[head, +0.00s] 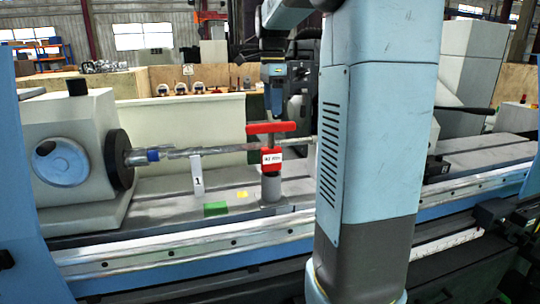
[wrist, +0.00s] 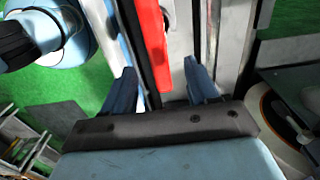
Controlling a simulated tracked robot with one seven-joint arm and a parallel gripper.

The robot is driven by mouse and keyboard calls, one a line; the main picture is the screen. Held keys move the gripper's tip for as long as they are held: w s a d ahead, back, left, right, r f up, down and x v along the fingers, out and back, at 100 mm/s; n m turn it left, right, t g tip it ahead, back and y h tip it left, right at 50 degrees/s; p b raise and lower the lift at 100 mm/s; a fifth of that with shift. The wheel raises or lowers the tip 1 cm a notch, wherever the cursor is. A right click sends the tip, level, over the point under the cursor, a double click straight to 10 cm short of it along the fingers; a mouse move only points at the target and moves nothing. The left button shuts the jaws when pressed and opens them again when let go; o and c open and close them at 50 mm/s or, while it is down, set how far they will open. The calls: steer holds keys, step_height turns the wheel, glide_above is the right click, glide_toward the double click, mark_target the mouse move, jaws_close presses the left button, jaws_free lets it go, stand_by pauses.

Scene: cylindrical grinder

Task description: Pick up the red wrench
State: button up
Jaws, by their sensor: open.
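The red wrench (head: 271,128) has a T-shaped top bar and stands upright over a grey post on the machine bed. A red part with a white label (head: 272,158) sits below the bar. My gripper (head: 276,108) is right above the bar, pointing down, with its fingertips close to it. In the wrist view the red bar (wrist: 154,45) runs lengthwise, in line with the gap between the blue fingers of my gripper (wrist: 163,80). The fingers are apart with nothing held. Whether they touch the bar cannot be told.
A long horizontal shaft (head: 218,147) passes close behind the wrench, from the grey headstock (head: 70,150) at left. A small stand marked 1 (head: 198,178), a green block (head: 215,208) and a yellow piece (head: 242,194) are on the bed. My arm hides the right part.

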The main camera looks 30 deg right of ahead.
mark_target(271, 134)
step_height(271, 134, down, 4)
steer(key=shift+f, duration=0.1)
steer(key=shift+a+f, duration=0.15)
steer(key=shift+f, duration=1.2)
steer(key=shift+a+f, duration=0.1)
steer(key=shift+f, duration=1.25)
steer(key=shift+c, duration=0.2)
jaws_close()
